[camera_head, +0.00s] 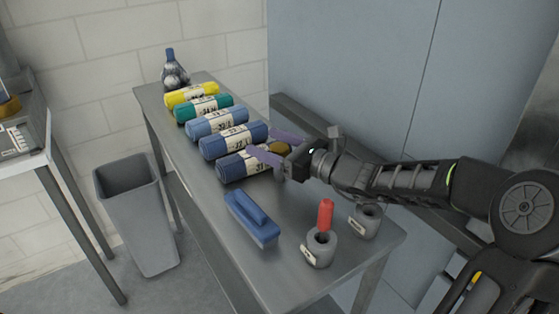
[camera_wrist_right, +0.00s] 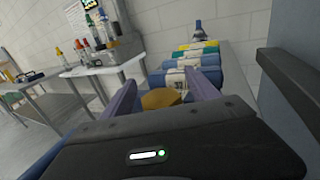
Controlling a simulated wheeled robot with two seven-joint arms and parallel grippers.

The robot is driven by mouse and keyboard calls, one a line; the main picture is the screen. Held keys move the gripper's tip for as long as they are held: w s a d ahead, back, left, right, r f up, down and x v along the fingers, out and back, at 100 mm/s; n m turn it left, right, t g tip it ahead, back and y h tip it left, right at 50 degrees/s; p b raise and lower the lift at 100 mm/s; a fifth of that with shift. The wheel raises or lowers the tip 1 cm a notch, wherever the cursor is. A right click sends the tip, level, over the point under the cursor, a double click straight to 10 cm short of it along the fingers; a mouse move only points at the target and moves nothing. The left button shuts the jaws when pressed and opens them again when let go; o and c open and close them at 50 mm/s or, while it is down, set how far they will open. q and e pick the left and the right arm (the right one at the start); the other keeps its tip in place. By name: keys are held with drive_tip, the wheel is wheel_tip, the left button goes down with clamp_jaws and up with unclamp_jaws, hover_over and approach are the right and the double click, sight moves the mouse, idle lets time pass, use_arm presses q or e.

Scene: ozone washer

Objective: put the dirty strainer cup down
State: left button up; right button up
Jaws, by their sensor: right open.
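The likely strainer cup, of which a round brownish-yellow top (camera_head: 281,147) shows, is at the right side of the table, beside the nearest dark blue roll. My right gripper (camera_head: 263,142) is open, with its two purple fingers on either side of the cup. In the right wrist view the cup's yellow-brown top (camera_wrist_right: 160,98) shows between the spread fingers (camera_wrist_right: 160,90), with visible gaps at both sides. The cup's lower part is hidden by the gripper, so I cannot see its contact with the table. My left gripper is not in view.
The grey metal table (camera_head: 205,205) holds several labelled rolls (camera_head: 233,139), a blue brush (camera_head: 252,218), a grey holder with a red item (camera_head: 321,246), another grey holder (camera_head: 367,220) and a bottle (camera_head: 173,70). A grey bin (camera_head: 135,215) stands left. A blue-grey wall panel (camera_head: 350,70) rises behind.

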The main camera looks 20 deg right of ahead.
drive_tip(key=shift+c, duration=0.3)
clamp_jaws()
idle(0.6)
drive_tip(key=shift+r, duration=0.1)
wheel_tip(320, 180, up, 10)
drive_tip(key=p, duration=0.2)
drive_tip(key=shift+p, duration=0.35)
idle(0.4)
